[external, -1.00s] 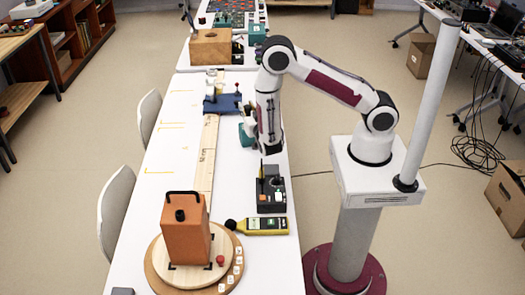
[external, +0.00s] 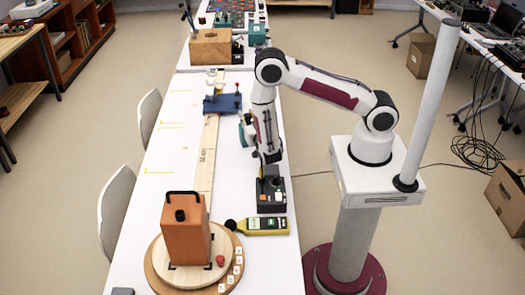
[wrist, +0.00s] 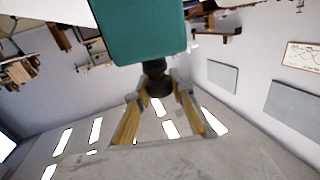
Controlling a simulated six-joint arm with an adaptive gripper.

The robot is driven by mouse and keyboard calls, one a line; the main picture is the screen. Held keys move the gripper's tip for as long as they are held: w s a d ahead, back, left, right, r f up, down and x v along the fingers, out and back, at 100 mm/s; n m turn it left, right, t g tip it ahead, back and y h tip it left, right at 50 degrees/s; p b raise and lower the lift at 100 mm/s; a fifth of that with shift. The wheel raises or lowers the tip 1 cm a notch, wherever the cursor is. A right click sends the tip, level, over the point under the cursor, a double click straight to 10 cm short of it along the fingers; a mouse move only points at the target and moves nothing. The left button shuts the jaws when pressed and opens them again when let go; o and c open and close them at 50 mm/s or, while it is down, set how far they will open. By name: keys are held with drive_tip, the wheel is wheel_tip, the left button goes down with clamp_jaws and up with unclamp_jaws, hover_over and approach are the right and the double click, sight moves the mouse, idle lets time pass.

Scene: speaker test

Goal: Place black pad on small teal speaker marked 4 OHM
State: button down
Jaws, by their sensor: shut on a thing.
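My gripper (wrist: 157,90) is shut in the wrist view, its yellowish fingers closing on a small dark piece, which I take to be the black pad (wrist: 154,70). The pad lies right at the edge of a teal box, which looks like the small teal speaker (wrist: 140,30). I cannot tell whether the two touch or merely overlap in the picture. Teal also shows beside my arm in the external view (external: 246,131), partly hidden by it. The 4 OHM marking cannot be read, and my fingertips are not clear in the external view.
A black box (external: 271,196) stands below my wrist, with a yellow meter (external: 262,226) in front. An orange box (external: 186,235) stands on a round wooden turntable. A blue stand (external: 222,105) is farther back. The left of the white table is clear.

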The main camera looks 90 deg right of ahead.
sight(249, 118)
drive_tip(key=c, duration=1.8)
unclamp_jaws()
drive_tip(key=shift+o, duration=0.2)
drive_tip(key=shift+r, duration=0.1)
drive_tip(key=shift+v, duration=3.8)
drive_tip(key=shift+w+r, duration=0.1)
